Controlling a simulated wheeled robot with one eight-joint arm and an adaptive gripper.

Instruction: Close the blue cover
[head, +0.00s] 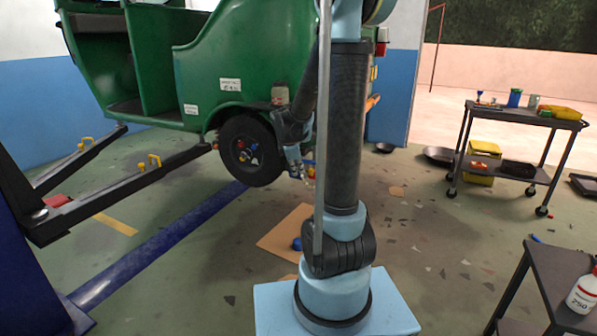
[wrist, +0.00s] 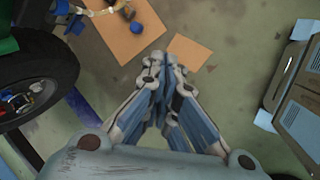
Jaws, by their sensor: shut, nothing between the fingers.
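I cannot tell for sure which thing is the blue cover. A small blue round object (head: 297,243) lies on a brown cardboard sheet (head: 277,243) on the floor; it also shows in the wrist view (wrist: 129,13). The green rickshaw's black wheel (head: 252,150) has blue, red and yellow bits at its hub; they also show in the wrist view (wrist: 16,103). My gripper (head: 308,176) hangs in the air to the right of the wheel. In the wrist view its fingertips (wrist: 163,62) are together and empty, apart from the wheel and over the floor.
The rickshaw (head: 240,50) is raised on a lift with dark arms (head: 120,190) and a blue post at the left. A tool cart (head: 520,120) stands at the right, and a dark table (head: 565,275) with a bottle at front right. Floor between is mostly open.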

